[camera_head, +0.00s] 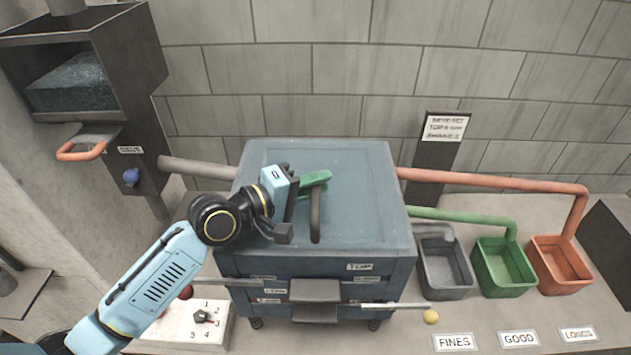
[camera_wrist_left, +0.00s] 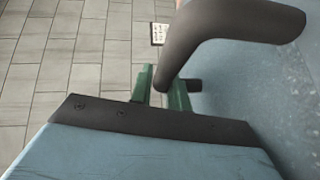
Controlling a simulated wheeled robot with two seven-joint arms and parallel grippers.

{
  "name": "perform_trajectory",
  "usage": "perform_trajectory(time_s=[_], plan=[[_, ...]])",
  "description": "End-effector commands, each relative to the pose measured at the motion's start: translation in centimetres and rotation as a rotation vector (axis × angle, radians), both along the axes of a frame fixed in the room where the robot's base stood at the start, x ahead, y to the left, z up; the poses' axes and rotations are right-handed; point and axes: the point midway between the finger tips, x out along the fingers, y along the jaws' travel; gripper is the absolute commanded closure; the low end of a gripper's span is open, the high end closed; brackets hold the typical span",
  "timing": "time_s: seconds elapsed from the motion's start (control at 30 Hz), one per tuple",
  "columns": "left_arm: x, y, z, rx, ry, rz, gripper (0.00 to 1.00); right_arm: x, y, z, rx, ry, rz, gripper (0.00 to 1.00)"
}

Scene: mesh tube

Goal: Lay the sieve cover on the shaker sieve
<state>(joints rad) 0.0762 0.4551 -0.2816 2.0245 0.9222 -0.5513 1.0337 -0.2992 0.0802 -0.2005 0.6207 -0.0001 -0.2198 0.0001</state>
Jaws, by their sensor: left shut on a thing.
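The shaker sieve (camera_head: 387,272) is a blue-grey stack of frames on short feet in the middle, with a TOP label on its front. The sieve cover (camera_head: 365,200) is a flat blue-grey lid over the stack. Whether a gap lies between them I cannot tell. A dark bar handle (camera_head: 316,218) rises from the cover. My left gripper (camera_head: 315,184), with green fingers, is shut on this handle at the cover's left half. In the left wrist view the handle (camera_wrist_left: 215,30) crosses close in front of the green fingers (camera_wrist_left: 160,88). My right gripper is not in view.
Grey (camera_head: 443,268), green (camera_head: 503,268) and orange (camera_head: 560,266) bins stand at the right, fed by pipes. A dial box (camera_head: 185,325) sits front left. A hopper (camera_head: 140,110) stands at the left. Bars stick out at the stack's front, one with a yellow knob (camera_head: 431,317).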

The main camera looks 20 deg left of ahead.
Motion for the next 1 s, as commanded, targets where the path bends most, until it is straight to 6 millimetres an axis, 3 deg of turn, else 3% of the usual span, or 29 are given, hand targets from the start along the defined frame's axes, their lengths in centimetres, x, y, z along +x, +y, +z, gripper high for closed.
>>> perform_trajectory(time_s=[0.03, 0.07, 0.23, 0.63, 1.0], plan=[[0.1, 0.0, 0.4, -0.003, -0.01, 0.001, 1.0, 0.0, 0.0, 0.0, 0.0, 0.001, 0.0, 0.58], [0.1, 0.0, 0.4, -0.002, -0.011, 0.001, 0.78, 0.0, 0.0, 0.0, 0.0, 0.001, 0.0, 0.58], [0.0, 0.0, 0.3, -0.001, -0.007, 0.001, 0.57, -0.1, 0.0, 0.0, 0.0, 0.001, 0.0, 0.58], [-0.8, 0.6, -0.2, 0.002, 0.006, 0.0, 0.57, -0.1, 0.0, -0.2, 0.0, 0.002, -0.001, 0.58], [-6.8, 5.4, 1.0, 0.005, 0.002, -0.002, 0.57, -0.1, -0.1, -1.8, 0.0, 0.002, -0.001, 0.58]])
